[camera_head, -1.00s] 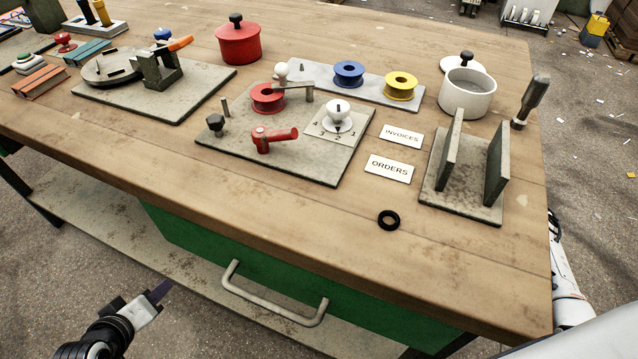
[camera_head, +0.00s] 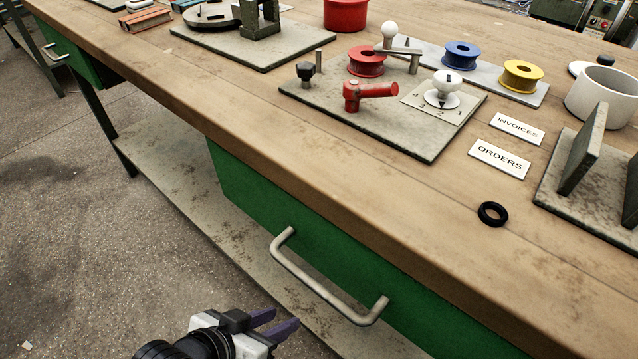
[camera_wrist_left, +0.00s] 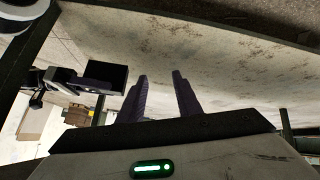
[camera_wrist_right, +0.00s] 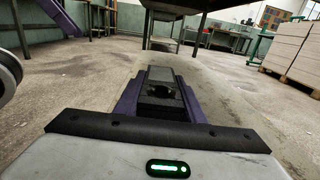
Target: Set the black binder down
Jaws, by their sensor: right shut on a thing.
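In the right wrist view my right gripper (camera_wrist_right: 160,98) is shut on the black binder (camera_wrist_right: 160,76), a dark oblong with a greyish face, held between the purple fingers. The floor shows beyond it, and the binder is not in the head view. My left gripper (camera_head: 276,326) is open and empty, in front of the green drawer. In the left wrist view its two purple fingers (camera_wrist_left: 160,98) stand apart with nothing between them. On the workbench (camera_head: 400,200), a grey stand with two upright plates (camera_head: 585,160) is at the right edge, partly cut off.
A green drawer with a bar handle (camera_head: 325,285) faces me. INVOICES (camera_head: 517,128) and ORDERS (camera_head: 499,158) cards and a black ring (camera_head: 493,214) lie left of the stand. A plate with a red lever (camera_head: 370,95) and a white pot (camera_head: 602,95) are behind. The bench's front strip is mostly clear.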

